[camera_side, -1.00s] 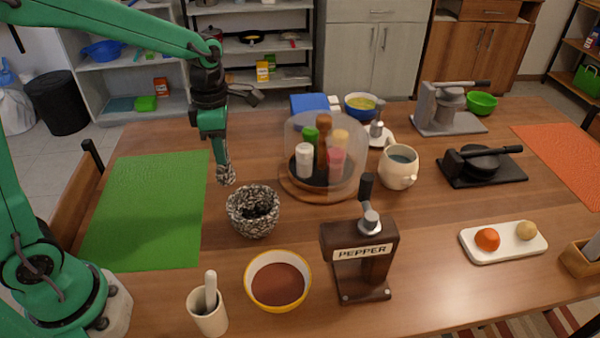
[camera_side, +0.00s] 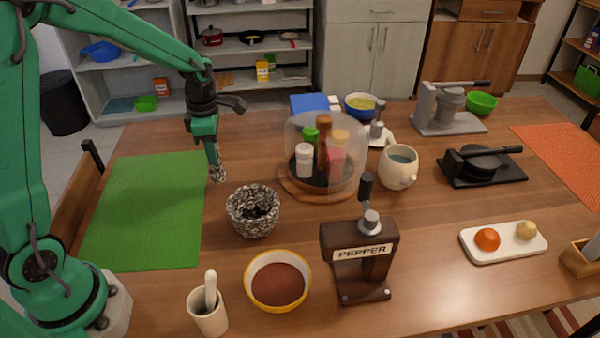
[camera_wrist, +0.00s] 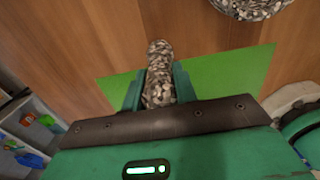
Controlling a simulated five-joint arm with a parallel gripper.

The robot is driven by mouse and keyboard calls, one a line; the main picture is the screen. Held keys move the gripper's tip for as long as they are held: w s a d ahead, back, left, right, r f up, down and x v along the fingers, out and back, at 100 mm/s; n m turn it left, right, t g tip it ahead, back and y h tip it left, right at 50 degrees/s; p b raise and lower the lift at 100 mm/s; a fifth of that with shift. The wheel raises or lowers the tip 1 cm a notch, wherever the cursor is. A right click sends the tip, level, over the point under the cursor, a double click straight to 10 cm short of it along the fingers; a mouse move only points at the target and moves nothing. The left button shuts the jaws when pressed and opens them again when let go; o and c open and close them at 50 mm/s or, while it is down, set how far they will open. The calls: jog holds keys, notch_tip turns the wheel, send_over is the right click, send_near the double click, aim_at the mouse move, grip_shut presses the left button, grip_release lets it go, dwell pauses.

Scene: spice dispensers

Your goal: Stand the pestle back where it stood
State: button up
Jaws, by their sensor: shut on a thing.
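The pestle (camera_side: 217,172) is grey and speckled like stone. My gripper (camera_side: 213,150) is shut on it and holds it pointing down, above the table by the green mat's right edge. In the wrist view the pestle (camera_wrist: 159,60) lies between the two green fingers of my gripper (camera_wrist: 158,82), its rounded end sticking out past them. The speckled mortar (camera_side: 240,217) stands on the table to the right of and nearer the camera than the pestle. Part of the mortar (camera_wrist: 250,7) shows at the wrist view's top edge. The mortar's inside looks dark.
A green mat (camera_side: 145,215) lies at left. A bowl of brown powder (camera_side: 252,289), a white cup with a pale stick (camera_side: 209,321) and a pepper mill (camera_side: 362,245) stand in front. A clear-domed spice carousel (camera_side: 295,187) stands right of the mortar.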

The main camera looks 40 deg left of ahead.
jog(key=shift+f, duration=1.4)
jog(key=shift+f, duration=0.1)
jog(key=o, duration=1)
jog(key=shift+c, duration=0.2)
notch_tip(320, 180, up, 12)
jog(key=shift+r, duration=0.15)
